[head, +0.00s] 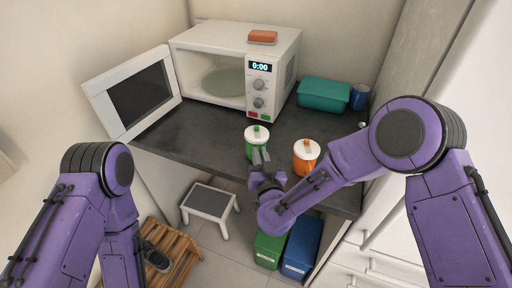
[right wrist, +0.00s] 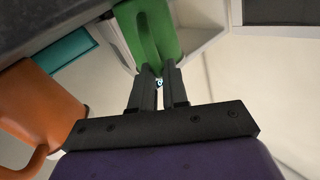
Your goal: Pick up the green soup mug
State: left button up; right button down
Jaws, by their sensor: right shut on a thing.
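The green soup mug (head: 250,150), with a white lid, stands upright near the front edge of the dark counter. My right gripper (head: 261,157) is at its near side, and its fingers are shut on the mug. In the right wrist view the green mug (right wrist: 150,32) is at the fingertips (right wrist: 158,80), with what looks like its handle between them. I cannot tell whether the mug touches the counter. My left gripper (head: 156,258) hangs low at the left, away from the mug; its finger opening is unclear.
An orange mug (head: 306,155) with a white lid stands just right of the green one. An open microwave (head: 215,42) is behind, its door (head: 140,95) swung left. A teal container (head: 324,94) and blue cup (head: 359,97) stand at the back right. Counter left of the mug is clear.

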jog(key=shift+r, duration=0.3)
jog(key=s+r+b, duration=0.3)
jog(key=s+r, duration=0.9)
jog(key=s, duration=0.2)
jog(key=shift+a+r, duration=0.15)
jog(key=shift+r, duration=0.05)
jog(key=shift+w+d+f+b, duration=0.2)
jog(key=shift+w+f+b, duration=1.6)
jog(key=shift+w+f, duration=0.45)
jog(key=shift+w+d+f+b, duration=0.25)
jog(key=shift+w+f+b, duration=1.7)
jog(key=shift+w, duration=0.4)
jog(key=shift+w+d+f+b, duration=0.2)
jog(key=shift+w+f+b, duration=1.5)
jog(key=shift+w+f, duration=0.6)
